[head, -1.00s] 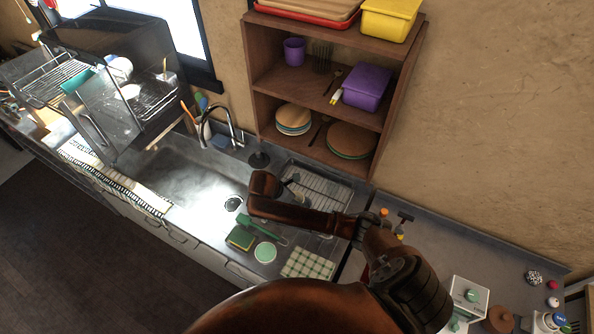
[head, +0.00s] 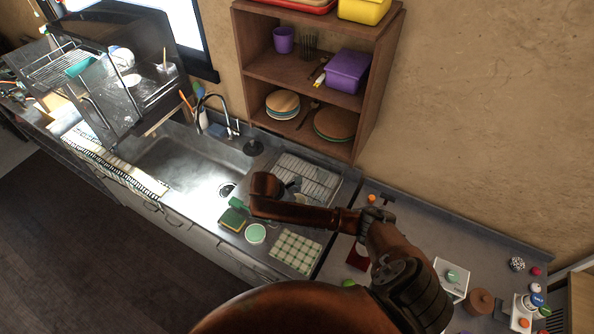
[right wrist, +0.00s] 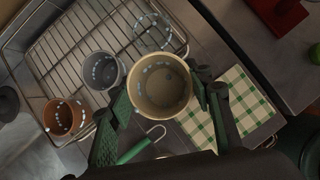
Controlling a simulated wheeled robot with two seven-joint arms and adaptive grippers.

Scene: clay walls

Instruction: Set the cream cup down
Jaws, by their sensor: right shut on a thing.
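The cream cup (right wrist: 160,88) is upright between the green fingers of my right gripper (right wrist: 163,100) in the right wrist view. The gripper is shut on it, and I look down into its open, empty mouth. Whether its base touches anything is hidden. A grey cup (right wrist: 101,72) and a terracotta cup (right wrist: 66,117) stand on the wire rack (right wrist: 75,40) to its left. In the head view my right arm reaches over the counter beside the sink, and its wrist hides the fingers and the cream cup. My left gripper is not in view.
A clear glass rim (right wrist: 152,32) shows on the rack beyond the cream cup. A green checkered cloth (head: 295,252), a round green-and-white item (head: 255,234) and a green-yellow sponge (head: 233,218) lie at the front. The sink (head: 185,165) is left; wooden shelves (head: 285,70) rise behind.

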